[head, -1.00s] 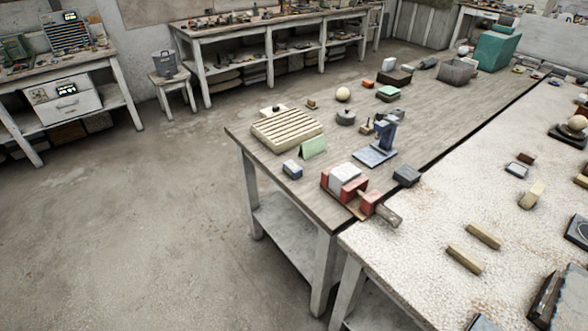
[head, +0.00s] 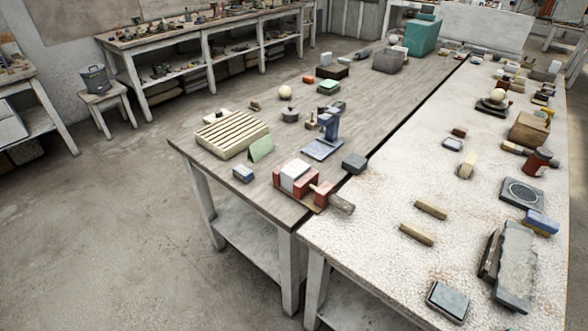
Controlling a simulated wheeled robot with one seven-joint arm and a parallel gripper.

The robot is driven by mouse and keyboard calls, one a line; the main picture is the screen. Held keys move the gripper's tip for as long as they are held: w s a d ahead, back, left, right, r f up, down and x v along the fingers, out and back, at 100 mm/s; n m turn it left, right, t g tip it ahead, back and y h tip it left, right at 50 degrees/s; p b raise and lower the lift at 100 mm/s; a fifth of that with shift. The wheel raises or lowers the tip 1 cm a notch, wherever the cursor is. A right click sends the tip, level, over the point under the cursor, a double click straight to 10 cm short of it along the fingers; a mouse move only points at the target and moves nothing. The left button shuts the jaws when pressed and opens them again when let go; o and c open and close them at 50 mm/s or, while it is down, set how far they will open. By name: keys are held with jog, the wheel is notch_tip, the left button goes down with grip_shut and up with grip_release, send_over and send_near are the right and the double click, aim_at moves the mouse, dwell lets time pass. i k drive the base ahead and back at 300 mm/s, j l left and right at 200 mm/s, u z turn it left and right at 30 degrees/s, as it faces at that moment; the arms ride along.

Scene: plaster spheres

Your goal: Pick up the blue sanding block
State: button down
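Two small blocks with blue on them could be the blue sanding block; I cannot tell which. A larger blue block (head: 541,222) lies near the right edge of the pale, speckled bench, beside a dark square plate with a ring. Both are unobstructed from here. My gripper is not in view.
The wooden table (head: 390,112) carries a slatted rack (head: 231,134), a red vise (head: 297,179) and a blue stand (head: 327,136). The pale bench (head: 365,235) holds two wooden sticks and grey stone slabs (head: 514,266). The floor (head: 110,240) at left is clear.

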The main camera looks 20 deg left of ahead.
aim_at(244, 174)
jog(key=i+j+u, duration=0.1)
jog(key=i, duration=0.3)
jog(key=i+j+u, duration=0.15)
jog(key=i, duration=0.25)
jog(key=i+j+u, duration=0.1)
jog(key=i+j, duration=0.15)
jog(key=i, duration=0.2)
jog(key=u, duration=1.3)
